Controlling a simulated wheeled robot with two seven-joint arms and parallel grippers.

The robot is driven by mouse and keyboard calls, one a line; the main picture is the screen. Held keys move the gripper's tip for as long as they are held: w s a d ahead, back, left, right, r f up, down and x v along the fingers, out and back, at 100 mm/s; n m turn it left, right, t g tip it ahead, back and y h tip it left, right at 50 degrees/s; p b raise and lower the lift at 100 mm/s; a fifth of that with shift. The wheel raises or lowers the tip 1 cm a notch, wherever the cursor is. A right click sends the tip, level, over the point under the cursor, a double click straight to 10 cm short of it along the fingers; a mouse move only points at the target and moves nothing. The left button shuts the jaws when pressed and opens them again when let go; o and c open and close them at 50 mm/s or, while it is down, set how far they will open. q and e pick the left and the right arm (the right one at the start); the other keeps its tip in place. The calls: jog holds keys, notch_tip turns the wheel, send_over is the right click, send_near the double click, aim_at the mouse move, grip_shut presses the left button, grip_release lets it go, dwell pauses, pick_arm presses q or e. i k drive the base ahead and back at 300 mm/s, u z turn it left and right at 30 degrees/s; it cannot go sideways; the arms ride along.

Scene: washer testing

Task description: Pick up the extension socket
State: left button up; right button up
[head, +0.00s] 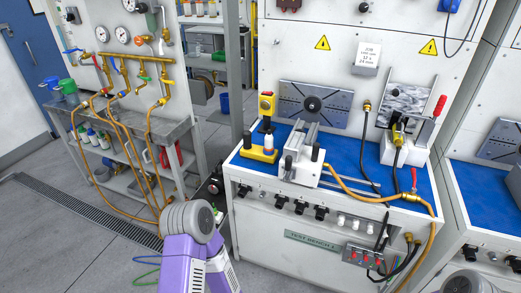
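A grey strip with several red spots (363,256), which looks like the extension socket, is at the lower front of the test bench, below the knobs and right of the "TEST BENCH" label. Black cables run beside it at its right. It is small, and I cannot tell whether it is fixed or resting there. No gripper fingers show in the head view. Only a purple and white arm part of mine with a grey round cap shows at the bottom, and a grey round part at the bottom right.
The blue-topped test bench (345,179) holds a white clamp fixture (303,163), a yellow tool stand (258,153) and a hose (350,194) that hangs over the front right. A grey shelf cart (135,135) stands left. Floor at lower left is clear, with a drain grate (90,213).

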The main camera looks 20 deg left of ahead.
aim_at(249, 151)
jog(key=k, duration=0.6)
jog(key=u, duration=0.95)
jog(key=i, duration=0.7)
jog(key=u, duration=0.7)
jog(key=i, duration=0.95)
jog(key=z, duration=1.1)
jog(key=i, duration=0.55)
jog(key=z, duration=0.6)
